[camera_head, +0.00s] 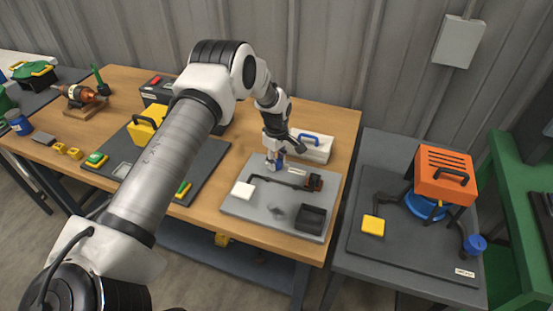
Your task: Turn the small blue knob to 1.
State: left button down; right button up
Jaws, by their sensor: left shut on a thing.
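My left gripper (275,165) reaches down from above onto the grey board (240,208) on the wooden table. It is shut on the small blue knob (282,154), of which only a bit of blue shows at the fingers. The fingers hide the rest of the knob. I cannot read its setting or any scale marks from here. My right gripper is not in view.
A white box with a blue handle (309,138) stands just behind the board. The board also carries a white block (243,189) and a black tray (311,219). An orange machine (445,172) stands on the right table.

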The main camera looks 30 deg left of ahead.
aim_at(277, 162)
pick_arm(q)
jog(key=n+p, duration=0.1)
jog(key=n, duration=0.3)
jog(key=shift+s+n, duration=0.1)
jog(key=shift+n, duration=0.3)
jog(key=shift+f, duration=0.1)
jog(key=c, duration=0.8)
grip_release()
jog(key=shift+r, duration=0.55)
notch_tip(277, 162, up, 11)
jog(key=shift+f, duration=0.1)
